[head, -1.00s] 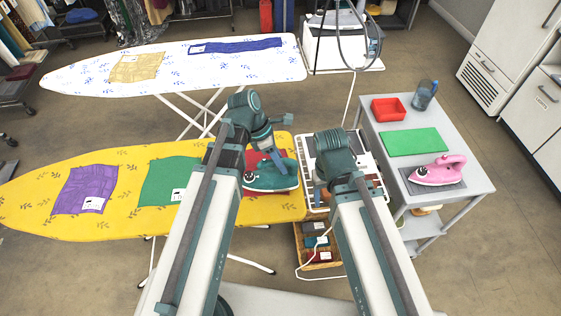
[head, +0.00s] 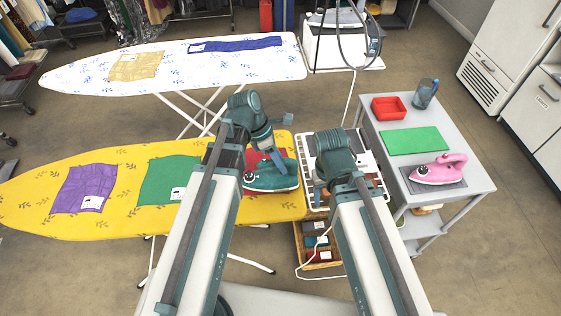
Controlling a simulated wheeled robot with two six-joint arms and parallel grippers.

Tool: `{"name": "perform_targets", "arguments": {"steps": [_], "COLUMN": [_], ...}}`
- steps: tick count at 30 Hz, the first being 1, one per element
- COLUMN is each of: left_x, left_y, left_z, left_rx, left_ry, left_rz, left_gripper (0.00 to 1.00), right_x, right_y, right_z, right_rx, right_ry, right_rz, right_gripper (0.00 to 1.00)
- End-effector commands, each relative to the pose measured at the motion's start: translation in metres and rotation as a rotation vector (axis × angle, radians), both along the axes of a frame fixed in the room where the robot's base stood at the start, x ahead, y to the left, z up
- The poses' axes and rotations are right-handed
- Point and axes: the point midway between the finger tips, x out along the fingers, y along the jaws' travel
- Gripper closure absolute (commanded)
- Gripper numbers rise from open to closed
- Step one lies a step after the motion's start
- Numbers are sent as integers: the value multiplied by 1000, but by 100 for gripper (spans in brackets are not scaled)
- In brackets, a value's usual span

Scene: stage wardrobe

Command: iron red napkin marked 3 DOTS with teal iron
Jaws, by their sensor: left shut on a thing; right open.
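The teal iron (head: 270,178) stands flat over a red napkin (head: 252,158) at the right end of the yellow ironing board (head: 120,229). The iron and my arm hide most of the red napkin, and its dot mark cannot be seen. My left gripper (head: 268,160) is shut on the teal iron from above. My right gripper (head: 322,186) is largely hidden behind its own wrist, over the white rack right of the board; it is open and holds nothing that shows.
A purple napkin (head: 84,188) and a green napkin (head: 165,178) lie on the yellow board. A grey cart (head: 455,195) at right holds a pink iron (head: 438,170), green mat (head: 414,141), red tray (head: 388,108) and jug (head: 425,95). A white board (head: 100,80) stands behind.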

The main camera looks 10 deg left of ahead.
Motion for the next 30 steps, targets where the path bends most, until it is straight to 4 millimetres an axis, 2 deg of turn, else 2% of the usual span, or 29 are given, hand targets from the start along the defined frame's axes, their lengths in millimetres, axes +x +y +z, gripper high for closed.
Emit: {"name": "perform_targets", "arguments": {"steps": [30], "left_x": [0], "left_y": [0], "left_z": [-19], "left_rx": [-1], "left_ry": [0], "left_rz": [0], "left_gripper": [100], "right_x": [0], "right_y": [0], "right_z": [-19], "right_rx": [0], "right_ry": [0], "right_rz": [0], "right_gripper": [39]}}
